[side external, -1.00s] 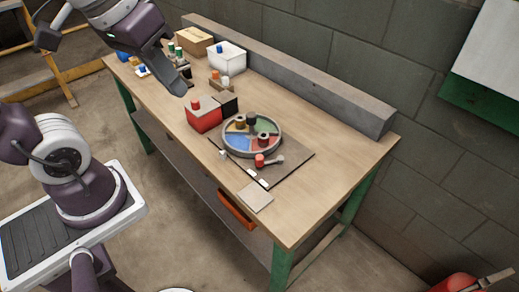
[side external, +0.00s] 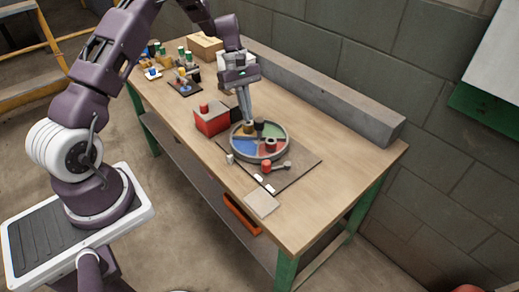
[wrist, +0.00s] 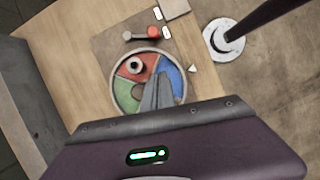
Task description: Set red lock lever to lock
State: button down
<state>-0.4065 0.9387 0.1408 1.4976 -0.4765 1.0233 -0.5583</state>
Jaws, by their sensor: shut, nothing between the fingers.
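The red lock lever (side external: 266,166) is a red knob with a short grey arm pointing right, on a dark plate in front of the round dial. In the wrist view the lever (wrist: 153,32) is near the top, its grey arm pointing left. The round dial (side external: 284,152) has a grey rim and coloured sectors, with small round pieces on it. My gripper (side external: 248,119) points down over the dial's back part, behind the lever and apart from it. Its fingers are together and empty; in the wrist view they (wrist: 159,78) cover part of the dial. Whether they touch it is unclear.
A red box (side external: 211,122) with a red knob stands left of the dial. A grey square pad (side external: 262,204) lies at the table's front edge. A cardboard box (side external: 205,47) and several small pieces stand at the back left. A grey beam (side external: 340,107) runs along the wall. The table's right end is clear.

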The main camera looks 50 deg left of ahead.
send_near(260, 158)
jog(key=f, duration=0.4)
jog(key=shift+a+f, duration=0.3)
jog(key=shift+a, duration=0.05)
jog(key=d, duration=0.2)
jog(key=d+f, duration=0.1)
jog(key=shift+s+d, duration=0.15)
jog(key=shift+s, duration=0.15)
jog(key=shift+s+d, duration=0.1)
jog(key=shift+d, duration=0.4)
jog(key=shift+s, duration=0.1)
